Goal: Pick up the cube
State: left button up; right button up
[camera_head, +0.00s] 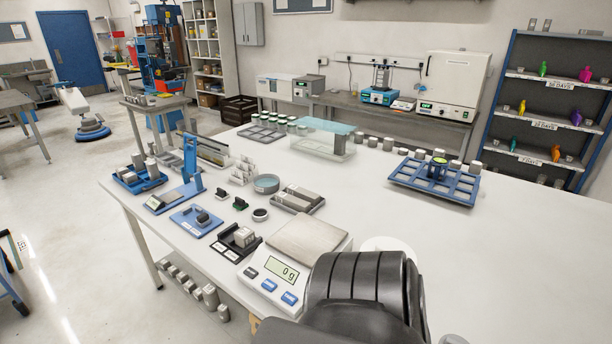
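A small light grey cube (243,236) sits in a black holder (228,247) on the white table, left of the digital scale. It is the likeliest match for the task's cube, though other small grey blocks are also in view. A large black part of my own arm fills the bottom centre, right of the scale and close to the camera. Neither gripper's fingers are visible.
The scale (283,280) reads 0 g and stands between the cube and my black arm part. A blue fixture (197,219) and a blue stand (190,160) lie left of the cube. A blue rack (405,184) stands at the back right. The table's right side is clear.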

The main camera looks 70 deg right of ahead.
aim_at(244, 236)
jog(key=z, duration=1.25)
